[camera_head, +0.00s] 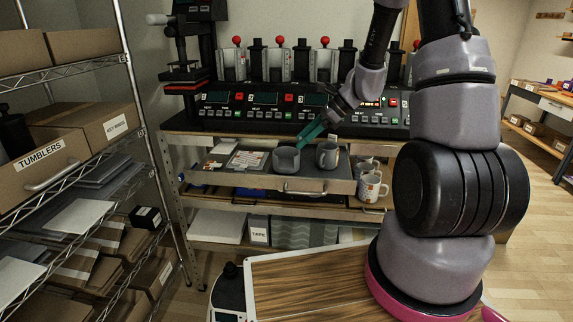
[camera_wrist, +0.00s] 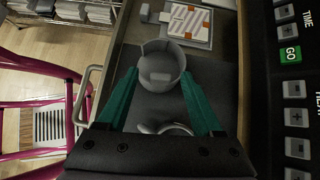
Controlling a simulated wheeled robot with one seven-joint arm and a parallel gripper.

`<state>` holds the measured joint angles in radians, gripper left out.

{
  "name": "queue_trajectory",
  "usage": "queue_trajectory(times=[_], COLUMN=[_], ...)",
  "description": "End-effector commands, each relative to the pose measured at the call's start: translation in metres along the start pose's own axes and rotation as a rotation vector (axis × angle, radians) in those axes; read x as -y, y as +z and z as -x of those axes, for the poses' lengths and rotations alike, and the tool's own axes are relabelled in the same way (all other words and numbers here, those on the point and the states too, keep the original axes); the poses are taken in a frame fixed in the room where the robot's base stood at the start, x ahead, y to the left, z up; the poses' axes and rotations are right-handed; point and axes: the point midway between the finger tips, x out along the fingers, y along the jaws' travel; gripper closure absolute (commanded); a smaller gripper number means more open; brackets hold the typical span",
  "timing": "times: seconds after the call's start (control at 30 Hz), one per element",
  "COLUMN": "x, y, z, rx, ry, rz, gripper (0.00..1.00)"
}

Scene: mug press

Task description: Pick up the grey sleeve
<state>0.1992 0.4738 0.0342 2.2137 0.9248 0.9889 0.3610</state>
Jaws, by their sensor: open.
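The grey sleeve (camera_head: 286,161) stands upright in the open drawer (camera_head: 312,187), left of a grey mug (camera_head: 327,156). In the wrist view the sleeve (camera_wrist: 161,88) is a round, hollow cuff with a lighter block-like patch inside. My gripper (camera_head: 304,147) has teal fingers and is open, reaching down from the upper right. In the wrist view the fingertips (camera_wrist: 159,77) lie on either side of the sleeve in the picture. I cannot tell whether they are level with it or touch it. The grey mug (camera_wrist: 165,128) shows between the fingers, close to the palm.
A printed card (camera_head: 247,160) lies in the drawer's left part. The control panel with presses (camera_head: 290,117) stands directly behind the drawer. White mugs (camera_head: 371,187) stand at its right. A wire shelf with boxes (camera_head: 45,170) stands at the left.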

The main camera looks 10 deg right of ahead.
Motion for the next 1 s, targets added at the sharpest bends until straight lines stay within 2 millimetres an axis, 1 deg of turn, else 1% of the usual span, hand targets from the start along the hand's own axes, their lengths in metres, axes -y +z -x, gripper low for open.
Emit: queue_trajectory(times=[0.03, 0.17, 0.43, 0.47, 0.5, 0.57, 0.6, 0.63, 1.0], x=[0.0, 0.0, 0.0, 0.0, 0.0, 0.0, 0.0, 0.0, 0.001], y=[0.0, 0.0, 0.0, 0.0, 0.0, 0.0, 0.0, 0.0, 0.0], z=[-0.008, -0.021, -0.023, -0.023, -0.023, -0.023, -0.023, -0.023, -0.023], rx=[0.0, 0.0, 0.0, 0.0, 0.0, 0.0, 0.0, 0.0, 0.0], ry=[0.002, 0.001, -0.001, -0.001, -0.001, -0.001, -0.001, -0.001, -0.001], rz=[-0.001, -0.001, 0.0, 0.0, 0.0, 0.0, 0.0, 0.0, 0.0], gripper=[0.32, 0.32, 0.32, 0.44, 0.59, 0.82, 0.98, 1.0, 1.0])
